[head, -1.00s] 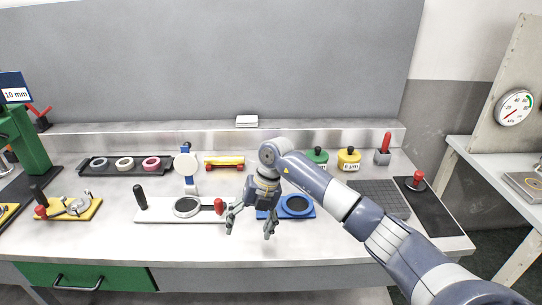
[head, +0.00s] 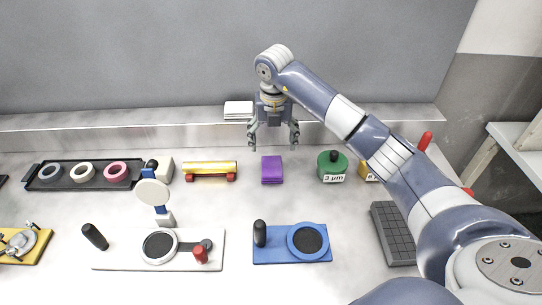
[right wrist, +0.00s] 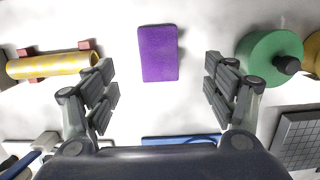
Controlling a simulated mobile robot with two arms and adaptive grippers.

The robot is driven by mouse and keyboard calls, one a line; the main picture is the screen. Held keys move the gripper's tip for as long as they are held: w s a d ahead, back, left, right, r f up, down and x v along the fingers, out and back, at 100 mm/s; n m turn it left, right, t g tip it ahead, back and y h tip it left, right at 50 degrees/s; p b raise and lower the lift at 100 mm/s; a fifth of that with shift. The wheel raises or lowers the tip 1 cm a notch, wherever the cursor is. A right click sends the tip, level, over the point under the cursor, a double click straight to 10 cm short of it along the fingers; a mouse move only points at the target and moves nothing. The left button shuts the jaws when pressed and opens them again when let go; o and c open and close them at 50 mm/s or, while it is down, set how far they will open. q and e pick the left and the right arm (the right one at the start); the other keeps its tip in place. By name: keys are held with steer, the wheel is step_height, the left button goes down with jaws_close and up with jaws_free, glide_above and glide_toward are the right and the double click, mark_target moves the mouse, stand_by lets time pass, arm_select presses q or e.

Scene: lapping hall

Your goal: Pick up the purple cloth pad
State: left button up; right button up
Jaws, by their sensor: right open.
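The purple cloth pad (head: 271,170) lies flat on the workbench, between the yellow roll and the green jar. My right gripper (head: 272,146) is open and empty above the bench, pointing down, at the pad in the head view. In the right wrist view the pad (right wrist: 158,53) sits between the two spread fingers (right wrist: 162,90), a little ahead of them and not touched. My left gripper is not in view.
A green jar (head: 332,168) marked 3 µm stands right of the pad. A yellow roll (head: 209,168) on red supports lies left of it. A blue plate (head: 291,255) with a black handle sits in front. White blocks (head: 238,109) lie on the back ledge.

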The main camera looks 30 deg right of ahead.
mark_target(272, 166)
step_height(272, 166, down, 4)
steer(key=shift+s+r+p, duration=0.1)
steer(key=shift+r+p, duration=0.05)
steer(key=shift+p, duration=0.15)
steer(key=shift+f, duration=0.35)
steer(key=f, duration=0.2)
steer(key=f+p, duration=0.1)
steer(key=f, duration=0.2)
steer(key=shift+w+a, duration=0.15)
steer(key=shift+w, duration=0.05)
steer(key=shift+f, duration=0.45)
steer(key=shift+w, duration=0.1)
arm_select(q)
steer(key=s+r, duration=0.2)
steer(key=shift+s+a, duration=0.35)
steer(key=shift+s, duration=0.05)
arm_select(e)
steer(key=c, duration=1.1)
